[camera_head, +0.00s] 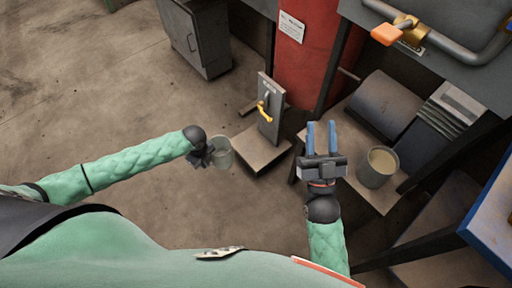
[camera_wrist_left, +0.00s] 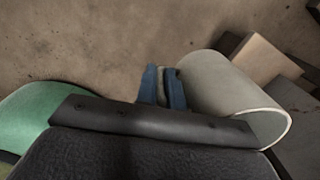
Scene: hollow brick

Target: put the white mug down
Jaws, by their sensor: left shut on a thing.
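The white mug, which looks pale grey here, is at my left gripper (camera_head: 207,155) in the head view; the mug (camera_head: 224,160) is over the floor, just left of a low stand. In the left wrist view the mug (camera_wrist_left: 220,88) lies right of the blue fingers (camera_wrist_left: 162,86), its round rim facing lower right. The fingers are close together on a thin grey part beside the mug wall, probably its handle. My right gripper (camera_head: 321,136) is empty, with its two blue fingers apart, at the left edge of a low bench.
The low stand (camera_head: 249,152) carries an upright grey panel (camera_head: 270,105) with a yellow lever (camera_head: 264,112). A grey bucket (camera_head: 373,176) with tan contents stands right of my right gripper. A red column (camera_head: 303,65) and grey cabinet (camera_head: 196,38) stand behind. The left floor is clear.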

